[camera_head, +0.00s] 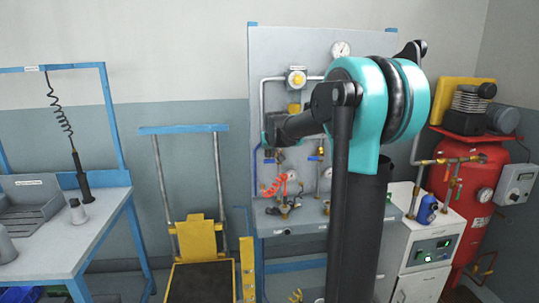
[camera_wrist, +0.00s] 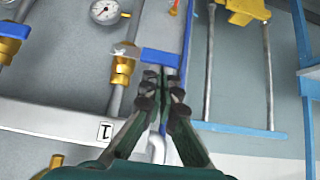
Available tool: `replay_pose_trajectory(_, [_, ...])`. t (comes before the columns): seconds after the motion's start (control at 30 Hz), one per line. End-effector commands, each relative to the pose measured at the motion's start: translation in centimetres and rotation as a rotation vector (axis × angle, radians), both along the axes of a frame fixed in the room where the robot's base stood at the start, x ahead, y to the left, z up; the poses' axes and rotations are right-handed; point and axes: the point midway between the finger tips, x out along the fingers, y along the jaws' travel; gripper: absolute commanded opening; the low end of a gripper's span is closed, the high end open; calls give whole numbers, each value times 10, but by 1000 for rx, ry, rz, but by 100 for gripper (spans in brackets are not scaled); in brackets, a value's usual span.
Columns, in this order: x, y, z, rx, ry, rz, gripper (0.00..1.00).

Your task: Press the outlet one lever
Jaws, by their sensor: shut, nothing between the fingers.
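The outlet one lever (camera_wrist: 160,57) is a blue handle on a brass valve (camera_wrist: 122,68), with a small upside-down "1" label (camera_wrist: 104,131) below it in the wrist view. The lever points right, across a grey pipe. My gripper (camera_wrist: 158,84) is shut and empty, its fingertips just below the lever in the wrist picture; I cannot tell whether they touch it. In the head view my gripper (camera_head: 274,142) is at the left side of the grey panel (camera_head: 275,55), and my arm hides much of the panel.
A second blue lever (camera_wrist: 13,29) sits on another brass valve at the left of the wrist view, near a gauge (camera_wrist: 106,11). A yellow-and-blue cart (camera_head: 200,235) stands left of the panel. A red tank (camera_head: 483,200) and white cabinet (camera_head: 424,262) stand right.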

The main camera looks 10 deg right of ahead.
Motion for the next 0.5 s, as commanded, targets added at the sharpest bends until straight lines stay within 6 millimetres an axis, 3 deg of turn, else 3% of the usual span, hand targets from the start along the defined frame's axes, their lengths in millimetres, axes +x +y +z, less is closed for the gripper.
replay_pose_trajectory(0.5, [0,3,-4,-76,0,0,0])
